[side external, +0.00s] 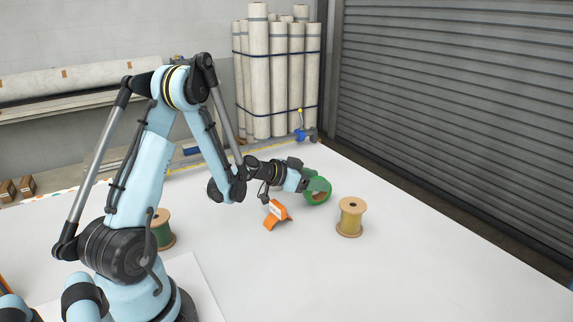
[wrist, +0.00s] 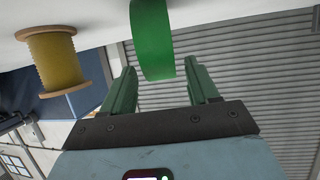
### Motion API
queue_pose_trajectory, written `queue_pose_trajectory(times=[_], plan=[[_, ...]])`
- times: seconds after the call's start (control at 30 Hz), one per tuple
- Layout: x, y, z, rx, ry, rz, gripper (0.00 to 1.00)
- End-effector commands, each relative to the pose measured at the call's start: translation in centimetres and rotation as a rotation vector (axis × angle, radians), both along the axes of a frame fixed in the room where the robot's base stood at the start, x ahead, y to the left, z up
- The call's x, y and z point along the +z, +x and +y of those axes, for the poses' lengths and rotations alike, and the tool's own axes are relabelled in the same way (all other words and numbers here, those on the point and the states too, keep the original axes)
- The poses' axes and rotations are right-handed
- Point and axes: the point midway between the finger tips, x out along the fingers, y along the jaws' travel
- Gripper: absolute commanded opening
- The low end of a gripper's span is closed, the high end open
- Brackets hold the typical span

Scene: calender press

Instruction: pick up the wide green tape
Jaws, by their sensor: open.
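The wide green tape (side external: 318,196) is a green roll standing on its edge on the white table in the side external view. It also shows at the top centre of the wrist view (wrist: 153,42), partly cut off by the frame edge. My gripper (side external: 313,184) is right at the tape, low over the table. In the wrist view its two green fingers (wrist: 161,82) are open, one on each side of the tape's lower part in the picture, with visible gaps. Whether the fingers touch the tape cannot be told from the side.
A spool of yellow thread (side external: 350,217) stands to the right of the tape and also shows in the wrist view (wrist: 54,60). An orange object with a white label (side external: 276,213) lies to the left. A green spool (side external: 162,230) stands near my base. The table's (side external: 420,260) right front is clear.

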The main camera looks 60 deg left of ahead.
Motion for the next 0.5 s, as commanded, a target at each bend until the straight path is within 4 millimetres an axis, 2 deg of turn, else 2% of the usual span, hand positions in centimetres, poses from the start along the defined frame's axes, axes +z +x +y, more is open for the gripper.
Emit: queue_pose_trajectory(times=[0.2,0.5], plan=[[-1.1,2.7,-0.1,-0.001,0.001,0.001,0.60],[-1.3,3.1,-0.2,0.000,-0.001,0.001,0.60]])
